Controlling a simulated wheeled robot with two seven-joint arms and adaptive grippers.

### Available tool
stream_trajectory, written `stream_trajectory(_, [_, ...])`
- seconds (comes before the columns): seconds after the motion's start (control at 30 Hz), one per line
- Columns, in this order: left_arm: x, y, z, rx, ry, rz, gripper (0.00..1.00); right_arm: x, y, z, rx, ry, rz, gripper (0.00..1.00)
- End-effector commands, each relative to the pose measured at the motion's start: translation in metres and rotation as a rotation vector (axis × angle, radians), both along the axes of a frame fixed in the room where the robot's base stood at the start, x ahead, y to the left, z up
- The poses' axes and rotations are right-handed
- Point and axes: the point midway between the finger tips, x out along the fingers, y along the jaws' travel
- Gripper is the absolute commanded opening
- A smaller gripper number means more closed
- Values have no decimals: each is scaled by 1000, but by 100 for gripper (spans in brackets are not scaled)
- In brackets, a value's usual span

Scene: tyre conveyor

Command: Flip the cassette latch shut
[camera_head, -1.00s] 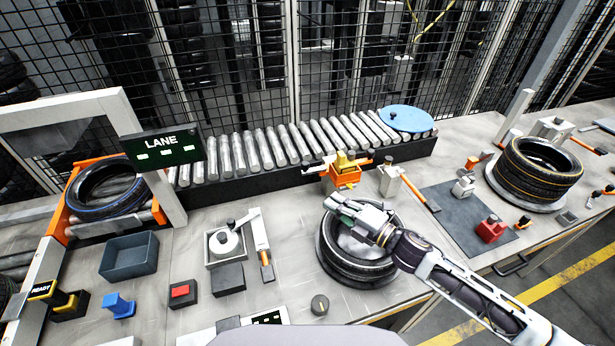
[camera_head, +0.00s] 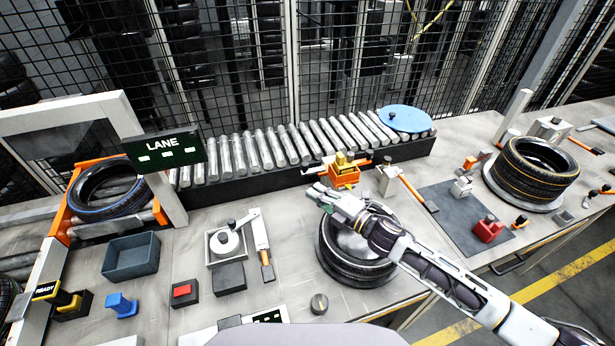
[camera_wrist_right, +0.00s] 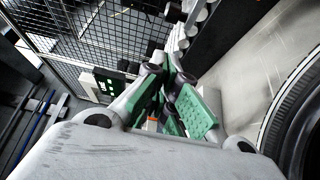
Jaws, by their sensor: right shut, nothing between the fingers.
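The cassette (camera_head: 212,262) is a grey square tray with a white roll in it, left of the middle of the bench. A pale latch bar (camera_head: 259,232) with an orange-ended handle (camera_head: 266,267) lies along its right side, apart from the roll. My right gripper (camera_head: 318,193) is shut and empty, above the bench to the right of the latch. Its green-padded fingers (camera_wrist_right: 173,100) show in the right wrist view, hiding most of what lies ahead; a small orange patch behind them is too hidden to name. My left gripper is not in view.
A tyre on a wheel (camera_head: 350,262) lies under my right forearm. An orange fixture (camera_head: 341,177) stands behind the gripper, before the roller conveyor (camera_head: 265,150). A dark block (camera_head: 229,278) and a red-button box (camera_head: 184,292) sit in front of the cassette.

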Motion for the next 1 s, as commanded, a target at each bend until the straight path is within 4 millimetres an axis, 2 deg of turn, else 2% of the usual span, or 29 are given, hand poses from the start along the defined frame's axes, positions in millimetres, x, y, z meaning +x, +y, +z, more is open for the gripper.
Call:
stream_trajectory(0.4, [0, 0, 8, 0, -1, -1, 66, 28, 29, 2, -1, -1, 0, 0])
stream_trajectory(0.73, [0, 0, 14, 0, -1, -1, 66, 54, 29, 1, -1, 0, 0, 0])
stream_trajectory(1.0, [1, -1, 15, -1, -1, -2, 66, 64, 30, 0, 0, 0, 1, 0])
